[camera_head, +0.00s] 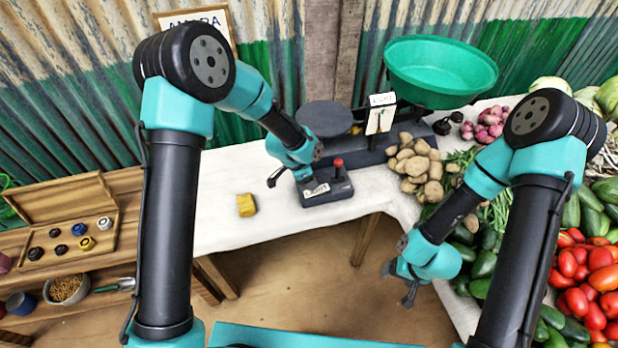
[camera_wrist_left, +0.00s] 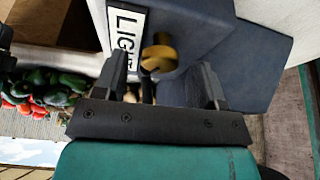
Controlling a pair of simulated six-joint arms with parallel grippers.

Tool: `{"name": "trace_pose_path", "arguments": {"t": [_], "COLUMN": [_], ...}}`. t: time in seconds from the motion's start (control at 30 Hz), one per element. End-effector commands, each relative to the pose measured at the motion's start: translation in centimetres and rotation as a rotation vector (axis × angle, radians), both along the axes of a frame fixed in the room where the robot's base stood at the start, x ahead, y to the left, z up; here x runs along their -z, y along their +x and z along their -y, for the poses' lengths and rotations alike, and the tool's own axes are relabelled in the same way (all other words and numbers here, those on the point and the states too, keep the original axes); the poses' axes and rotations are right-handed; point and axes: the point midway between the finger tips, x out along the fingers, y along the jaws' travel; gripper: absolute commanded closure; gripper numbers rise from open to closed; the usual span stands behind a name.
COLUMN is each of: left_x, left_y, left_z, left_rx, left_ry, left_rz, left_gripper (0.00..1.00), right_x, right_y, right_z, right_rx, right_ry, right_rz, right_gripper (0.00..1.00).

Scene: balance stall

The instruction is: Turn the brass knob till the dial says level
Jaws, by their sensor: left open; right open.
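The brass knob (camera_wrist_left: 160,55) shows in the left wrist view on a dark blue-grey housing (camera_wrist_left: 235,50), beside a white label (camera_wrist_left: 126,35) whose visible letters begin "LIG". My left gripper (camera_wrist_left: 163,75) is open, with its fingers on either side of the knob and no clear contact. In the head view my left gripper (camera_head: 290,172) hangs over the dark box (camera_head: 330,190), and I cannot make out the knob there. The balance has a white card (camera_head: 381,114), too small to read. My right gripper (camera_head: 399,282) is open and empty, left of the vegetables.
The balance carries a green pan (camera_head: 440,68) and a round dark plate (camera_head: 324,118). A red knob (camera_head: 338,164) stands on the box. Potatoes (camera_head: 415,165) lie at its right. A yellow block (camera_head: 246,205) sits on the white cloth, with bare cloth around it.

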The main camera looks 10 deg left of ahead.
Motion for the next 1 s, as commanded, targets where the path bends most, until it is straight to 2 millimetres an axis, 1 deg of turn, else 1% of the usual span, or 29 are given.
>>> {"name": "trace_pose_path", "arguments": {"t": [0.03,0.13,0.43,0.9,0.93,1.0], "left_x": [0.42,0.85,0.92,0.91,0.91,0.91], "left_y": [0.06,0.14,0.17,0.16,0.16,0.16], "left_z": [0.14,0.31,0.34,0.34,0.33,0.34], "left_rx": [-0.001,-0.001,-0.001,-0.001,-0.001,-0.001], "left_ry": [0.000,-0.001,-0.001,0.000,0.000,0.000], "left_rz": [-0.002,-0.002,0.000,0.000,0.000,0.000], "left_gripper": [0.35,0.35,0.36,0.81,0.84,0.84], "right_x": [0.00,0.00,0.00,0.00,0.00,0.00], "right_y": [0.00,0.00,0.00,0.00,0.00,0.00], "right_z": [0.00,0.00,0.00,0.00,0.00,0.00], "right_rx": [0.000,0.000,0.000,0.000,0.000,0.000], "right_ry": [0.000,0.000,0.000,0.000,0.000,0.000], "right_rz": [0.000,0.000,0.000,0.000,0.000,0.000], "right_gripper": [0.22,0.22,0.22,0.22,0.22,0.22]}}
